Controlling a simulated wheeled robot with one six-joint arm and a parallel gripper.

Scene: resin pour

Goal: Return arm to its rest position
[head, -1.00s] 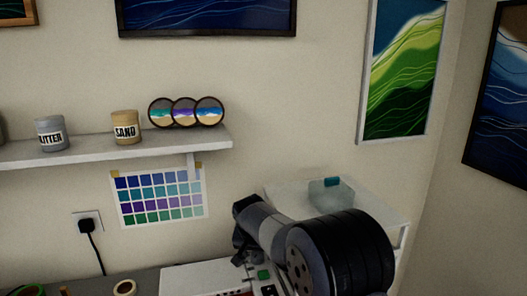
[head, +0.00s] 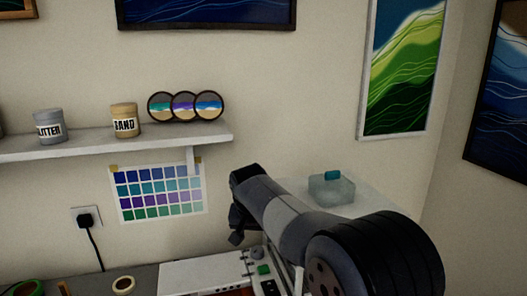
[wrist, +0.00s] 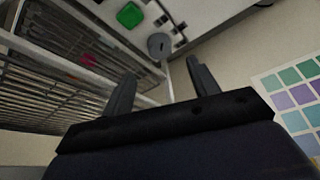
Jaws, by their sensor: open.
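My gripper (wrist: 162,82) is open and empty in the wrist view, its two dark fingers spread apart. In the head view my arm reaches in from the lower right, and my gripper (head: 237,213) is at its far left end, in front of the wall and above a white device. The fingers are small and partly hidden there. The white device (head: 205,272) has a green button (head: 264,269), which also shows in the wrist view (wrist: 130,14) next to a round grey knob (wrist: 159,45).
A colour chart (head: 160,192) hangs under the wall shelf (head: 110,146), which bears jars and round coasters. A tub with a teal top (head: 331,188) stands behind my arm. A tape roll (head: 123,285) lies on the bench. Wire racks (wrist: 50,80) fill the wrist view's left.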

